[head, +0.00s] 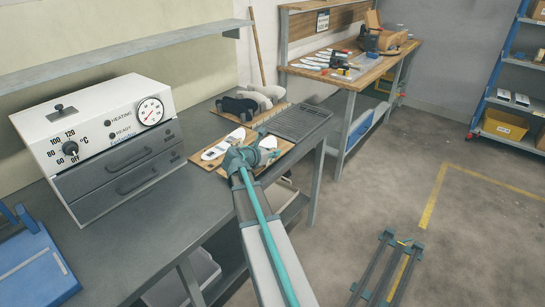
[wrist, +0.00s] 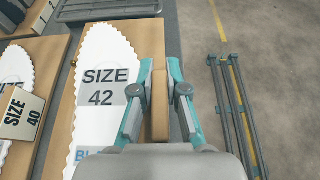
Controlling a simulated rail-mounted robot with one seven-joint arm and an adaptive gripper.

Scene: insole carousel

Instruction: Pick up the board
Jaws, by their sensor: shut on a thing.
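The wooden board (wrist: 150,35) carries a white scalloped insole sheet (wrist: 98,120) marked SIZE 42. In the head view the board (head: 285,146) lies near the front edge of the grey bench, partly hidden by my gripper (head: 250,157). In the wrist view my gripper (wrist: 159,98) is shut on an upright wooden piece at the board's right side. Where this piece joins the board is hidden. I cannot tell whether the board is clear of the bench.
Another board (wrist: 40,60) with a SIZE 40 tag (wrist: 18,114) lies just left. Behind are a dark slatted rack (head: 300,122) and dark and grey foot-shaped forms (head: 238,106). A white oven (head: 100,135) stands left. Open floor with a metal rail frame (head: 388,268) lies right.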

